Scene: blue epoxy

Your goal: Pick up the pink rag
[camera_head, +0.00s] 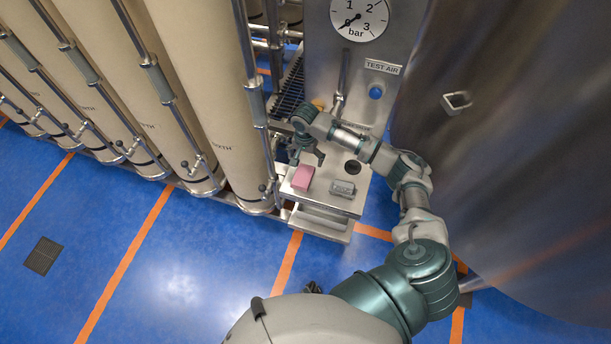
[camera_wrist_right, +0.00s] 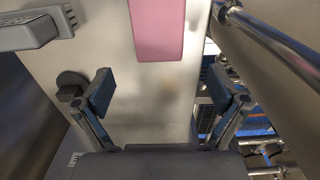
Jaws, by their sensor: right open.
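The pink rag (camera_head: 303,178) lies flat on the small metal shelf (camera_head: 318,200), near its left edge. It also shows in the right wrist view, where the pink rag (camera_wrist_right: 158,28) is at the top, partly cut off by the frame edge. My right gripper (camera_head: 306,157) is just behind the rag, above the shelf. In the right wrist view its two fingers (camera_wrist_right: 160,95) are spread wide with nothing between them, and the rag lies beyond the fingertips. My left gripper is not in view.
A grey block-like object (camera_head: 342,188) sits on the shelf right of the rag. A dark round knob (camera_head: 352,167) is behind it. Tall beige cylinders (camera_head: 200,80) with metal pipes stand close on the left. A large metal tank (camera_head: 510,150) fills the right side.

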